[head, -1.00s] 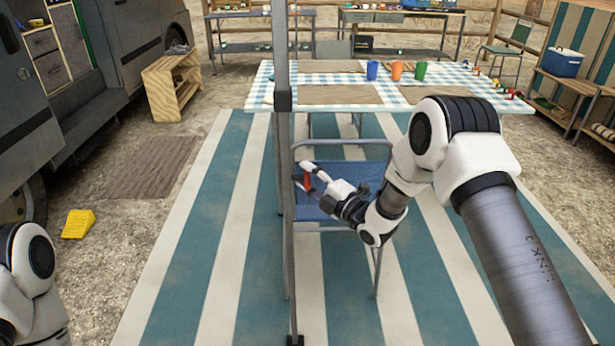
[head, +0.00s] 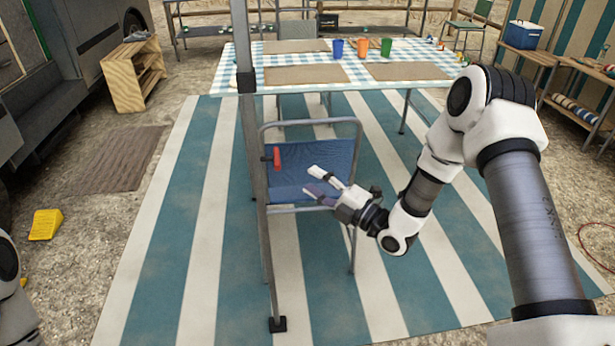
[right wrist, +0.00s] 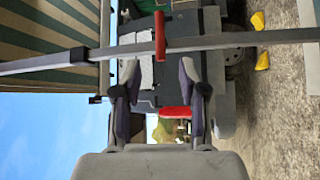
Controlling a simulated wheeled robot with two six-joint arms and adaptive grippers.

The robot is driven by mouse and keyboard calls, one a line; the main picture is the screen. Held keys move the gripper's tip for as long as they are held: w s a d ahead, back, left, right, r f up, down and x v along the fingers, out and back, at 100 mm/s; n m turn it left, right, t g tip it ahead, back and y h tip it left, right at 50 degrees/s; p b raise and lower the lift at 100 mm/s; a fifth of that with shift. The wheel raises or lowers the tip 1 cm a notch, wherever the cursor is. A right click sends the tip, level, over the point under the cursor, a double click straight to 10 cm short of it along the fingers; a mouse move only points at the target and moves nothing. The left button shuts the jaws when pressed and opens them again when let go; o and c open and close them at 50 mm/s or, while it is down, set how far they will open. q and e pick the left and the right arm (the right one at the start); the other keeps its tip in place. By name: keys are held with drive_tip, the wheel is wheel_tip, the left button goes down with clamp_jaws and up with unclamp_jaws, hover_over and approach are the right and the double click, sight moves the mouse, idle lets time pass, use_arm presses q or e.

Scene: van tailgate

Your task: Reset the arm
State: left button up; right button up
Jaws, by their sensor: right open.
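My right gripper (head: 309,179) is open and empty, in front of the blue folding chair and to the right of the grey upright pole (head: 252,150). In the right wrist view its two fingers (right wrist: 159,65) are spread with nothing gripped between them. A red lever (head: 277,158) sticks out from the pole; the gripper is apart from it. The lever (right wrist: 160,35) also shows on the pole in the right wrist view, beyond the fingertips. My left gripper is out of view; only part of my left arm shows at the lower left.
The blue chair (head: 330,160) stands behind the gripper. Beyond it is a checked table (head: 350,77) with cups and mats. The striped rug (head: 225,215) is largely clear. A wooden crate (head: 125,85) and yellow wedge (head: 45,224) lie left, near the van.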

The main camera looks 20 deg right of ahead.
idle(0.3)
drive_tip(key=s+a+f+m+g+h+p, duration=0.35)
drive_tip(key=s+a+f+g+p, duration=0.35)
drive_tip(key=s+f+p, duration=0.25)
drive_tip(key=s+d+f+m+g+h, duration=0.1)
drive_tip(key=s+f+m+g+h, duration=0.1)
drive_tip(key=s+m, duration=0.4)
drive_tip(key=s+d+f+m+g+h+p, duration=0.1)
drive_tip(key=s+m+g, duration=0.4)
drive_tip(key=s, duration=0.6)
drive_tip(key=s+d+f+m+g+h+p, duration=0.1)
drive_tip(key=s+d+f+m+g+h, duration=0.1)
drive_tip(key=s+m, duration=0.6)
wheel_tip(320, 180, down, 2)
drive_tip(key=shift+s+d+f+g+h, duration=0.25)
drive_tip(key=shift+s+d+g+h, duration=0.1)
drive_tip(key=shift+d+g, duration=0.4)
